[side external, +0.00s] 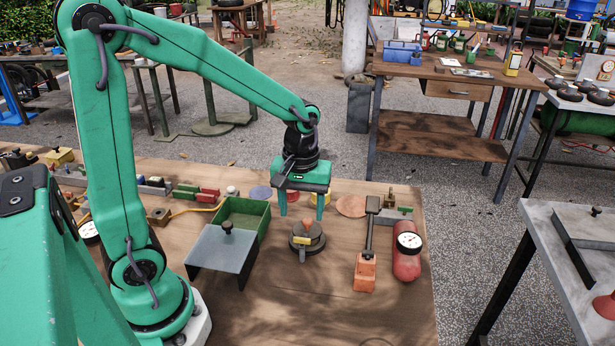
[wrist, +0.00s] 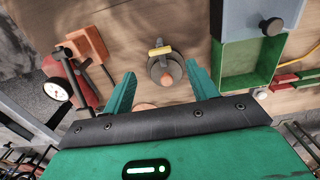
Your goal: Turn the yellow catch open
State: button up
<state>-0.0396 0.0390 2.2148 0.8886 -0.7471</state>
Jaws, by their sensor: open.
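The yellow catch (side external: 302,241) is a small bar on the near side of a dark round fitting (side external: 311,233) standing on the wooden bench. In the wrist view, the yellow catch (wrist: 159,50) lies across the upper edge of the round fitting (wrist: 172,72). My gripper (side external: 301,215) points down with its jaws open and empty, above and slightly behind the fitting. In the wrist view, the fingers of my gripper (wrist: 160,70) stand apart on either side of the fitting. I see no contact with the catch.
A green open box (side external: 257,221) and a grey plate with a black knob (side external: 222,252) stand left of the fitting. To the right are an orange block with a dark upright lever (side external: 365,272) and a red cylinder with a gauge (side external: 407,262). The bench front is clear.

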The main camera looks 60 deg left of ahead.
aim_at(302, 238)
jog(key=shift+f, duration=3.65)
jog(key=c, duration=1)
